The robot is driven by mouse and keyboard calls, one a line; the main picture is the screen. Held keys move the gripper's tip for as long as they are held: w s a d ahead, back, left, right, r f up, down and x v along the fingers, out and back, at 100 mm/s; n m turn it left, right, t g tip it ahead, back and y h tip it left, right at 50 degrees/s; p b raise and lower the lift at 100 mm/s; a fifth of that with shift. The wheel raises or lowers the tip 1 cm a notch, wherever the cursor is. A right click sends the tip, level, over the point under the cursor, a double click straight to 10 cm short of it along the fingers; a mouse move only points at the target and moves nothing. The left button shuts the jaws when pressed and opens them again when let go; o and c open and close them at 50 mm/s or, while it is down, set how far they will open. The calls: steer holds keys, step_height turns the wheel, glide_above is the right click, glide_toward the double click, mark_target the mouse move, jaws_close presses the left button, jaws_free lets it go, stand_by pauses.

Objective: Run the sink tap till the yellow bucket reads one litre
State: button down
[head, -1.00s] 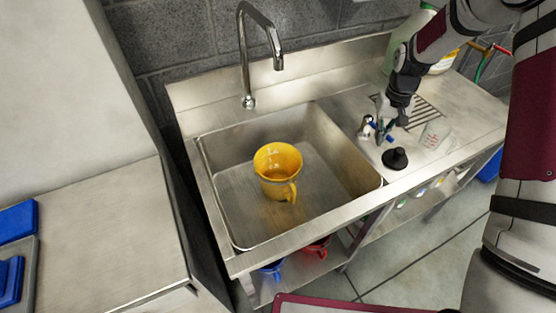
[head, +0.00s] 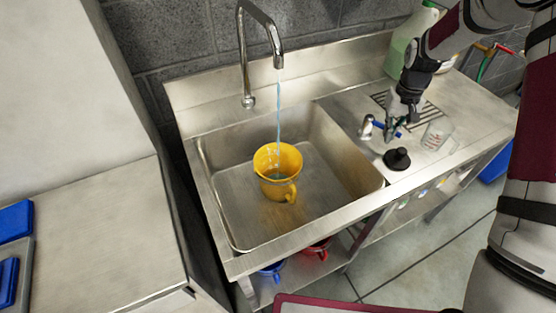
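The yellow bucket (head: 268,163) stands upright in the sink basin (head: 235,205), its handle toward the front right. A thin stream of water (head: 278,110) falls from the tap spout (head: 277,60) into the bucket. Some water shows inside, but I cannot read a level or any marks. My gripper (head: 391,131) is low at the lever, pointing down. Its fingers are small and dark here, and I cannot tell whether they grip the lever.
A black plunger-like stopper (head: 397,159) and a clear measuring jug (head: 437,134) stand on the deck near my gripper. A large green-white jug (head: 405,45) is behind my arm. Red (head: 317,248) and blue (head: 270,269) buckets sit on the shelf below. The counter at left is mostly clear.

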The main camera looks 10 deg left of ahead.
steer(key=shift+w+d+f+b, duration=0.1)
steer(key=shift+w+d+b, duration=0.45)
steer(key=shift+w+d, duration=0.2)
steer(key=shift+w+d+b, duration=0.25)
steer(key=shift+w+b, duration=0.15)
steer(key=shift+w, duration=0.05)
steer(key=r, duration=0.1)
steer(key=s+r+p, duration=0.1)
steer(key=r, duration=0.1)
steer(key=r+p, duration=0.1)
steer(key=r, duration=0.1)
steer(key=shift+s+a, duration=0.15)
steer(key=shift+a, duration=0.25)
